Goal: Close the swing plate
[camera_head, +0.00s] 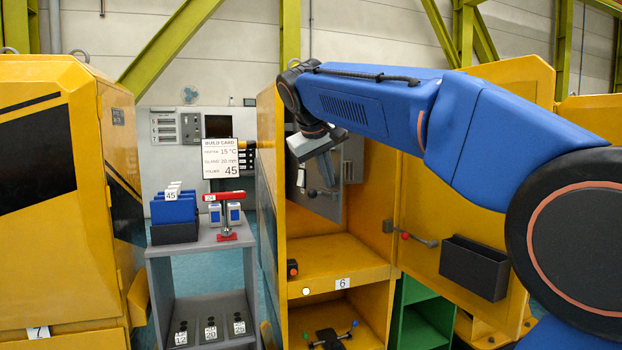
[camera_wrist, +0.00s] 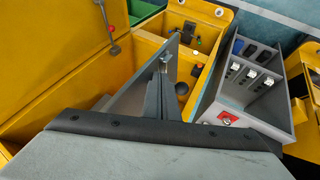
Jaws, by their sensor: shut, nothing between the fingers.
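The grey swing plate (camera_head: 328,207) stands upright inside the open yellow cabinet, partly hidden behind my gripper and wrist. In the wrist view the grey plate (camera_wrist: 187,62) is seen at a steep angle and stands out from the cabinet's interior. My gripper (camera_head: 326,172) points down into the cabinet opening in front of the plate. In the wrist view its fingers (camera_wrist: 163,66) are together and empty, close to the plate. I cannot tell whether they touch it.
The open yellow door (camera_head: 465,225) with a black bin (camera_head: 474,267) stands right of the opening. A yellow shelf (camera_head: 335,262) lies below the plate. A grey cart (camera_head: 205,255) with a blue box, red clamp and build card stands left. Another yellow cabinet (camera_head: 60,200) is far left.

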